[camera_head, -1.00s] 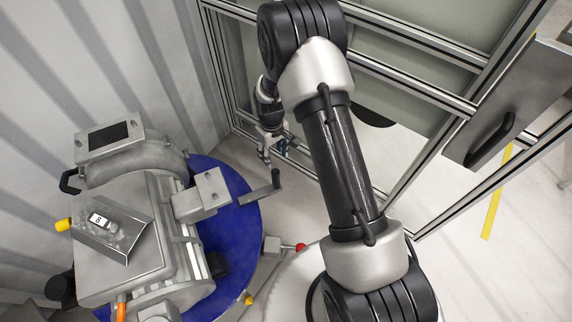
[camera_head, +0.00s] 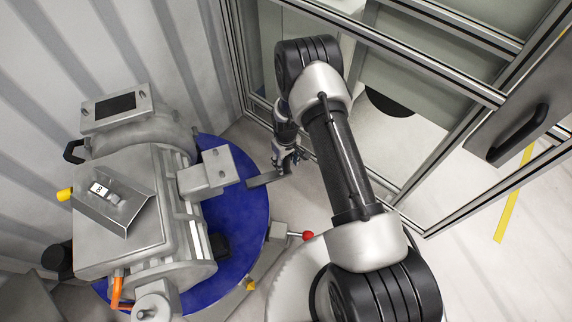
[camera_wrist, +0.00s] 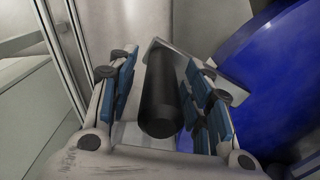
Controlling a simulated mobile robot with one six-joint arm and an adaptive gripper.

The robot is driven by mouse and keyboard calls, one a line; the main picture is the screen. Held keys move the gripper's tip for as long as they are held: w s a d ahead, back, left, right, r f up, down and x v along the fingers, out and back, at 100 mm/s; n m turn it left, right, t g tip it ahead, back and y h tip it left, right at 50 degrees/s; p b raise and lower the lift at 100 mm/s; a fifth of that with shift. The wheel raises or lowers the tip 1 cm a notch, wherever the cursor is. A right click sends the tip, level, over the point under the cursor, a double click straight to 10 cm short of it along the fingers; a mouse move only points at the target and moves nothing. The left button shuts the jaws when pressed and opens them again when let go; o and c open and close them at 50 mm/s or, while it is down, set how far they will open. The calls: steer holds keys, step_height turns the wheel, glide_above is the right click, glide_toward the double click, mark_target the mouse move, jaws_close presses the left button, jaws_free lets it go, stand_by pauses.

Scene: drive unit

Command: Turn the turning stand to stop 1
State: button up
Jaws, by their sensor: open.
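The turning stand is a round blue disc (camera_head: 256,204) on the floor, bearing a grey drive unit (camera_head: 130,215). A flat metal bar (camera_head: 262,179) juts right past the disc's edge. My gripper (camera_head: 288,163) is over the outer end of this bar. In the wrist view, the open jaws (camera_wrist: 162,80) stand either side of a black cylindrical grip (camera_wrist: 160,98) on the metal bar. The blue disc (camera_wrist: 265,85) lies to the right there. I cannot tell whether either finger touches the grip. A red-knobbed lever (camera_head: 308,236) sits beside the disc's right edge.
A metal-framed enclosure (camera_head: 420,50) stands behind and right of my arm. A corrugated wall (camera_head: 40,60) is close behind the drive unit. A yellow marker (camera_head: 250,286) is at the disc's lower right edge. Open floor lies between disc and frame.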

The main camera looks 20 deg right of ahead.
steer(key=shift+f, duration=0.45)
jaws_close()
stand_by(0.4)
